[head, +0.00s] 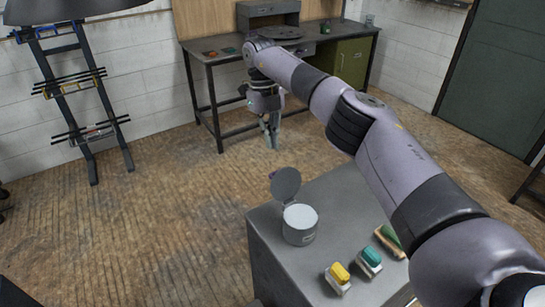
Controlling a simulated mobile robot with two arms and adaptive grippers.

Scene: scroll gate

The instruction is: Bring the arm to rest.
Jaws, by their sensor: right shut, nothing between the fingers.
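My right arm reaches in from the lower right corner across the view. Its gripper (271,133) hangs pointing down beyond the far edge of the grey cabinet, above the floor, shut and empty. It touches nothing that I can see. My left gripper is not in the head view.
A grey cabinet (262,245) stands below the arm. On it are a round grey canister (300,225) with its lid raised, a yellow button (339,274), a teal button (370,260) and a green-topped item (391,238). A workbench (215,58) stands behind.

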